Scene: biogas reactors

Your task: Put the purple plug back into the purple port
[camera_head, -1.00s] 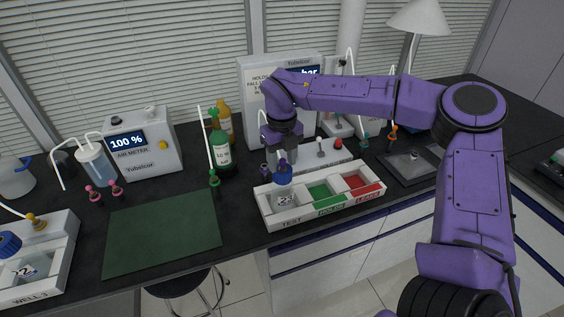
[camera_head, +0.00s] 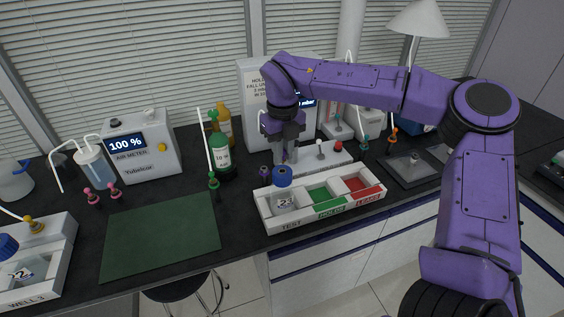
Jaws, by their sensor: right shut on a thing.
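My right gripper (camera_head: 288,157) points down above the left part of a white base, just behind a blue-capped bottle (camera_head: 282,178). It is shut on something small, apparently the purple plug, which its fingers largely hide. A thin white tube (camera_head: 260,118) curves just left of the gripper. A small dark purple fitting, likely the purple port (camera_head: 264,171), stands on the bench left of the bottle and lower left of the fingertips, apart from them. My left gripper is out of view.
A white tray (camera_head: 317,219) with green and red compartments holds the bottle at its left. The white base (camera_head: 322,160) carries a lever and a red button. Green and amber bottles (camera_head: 222,150) stand left of the gripper. The green mat (camera_head: 160,235) is bare.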

